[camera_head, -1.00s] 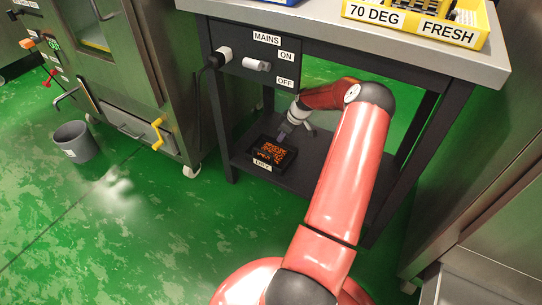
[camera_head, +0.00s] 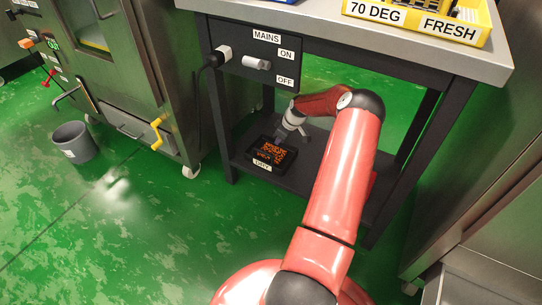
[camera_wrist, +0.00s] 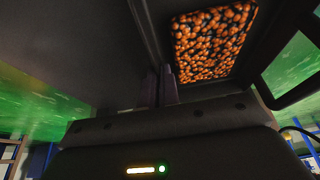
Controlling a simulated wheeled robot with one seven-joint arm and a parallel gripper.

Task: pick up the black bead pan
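The black bead pan (camera_head: 252,160) sits on the dark lower shelf of the bench. It is a shallow square tray filled with orange beads and has a white label on its front. In the wrist view the orange beads (camera_wrist: 212,42) show at upper right, beside a dark wall of the pan.
A yellow bin (camera_head: 420,22) stands on top. A grey bucket (camera_head: 74,142) stands on the green floor at left, near a steel machine (camera_head: 130,75).

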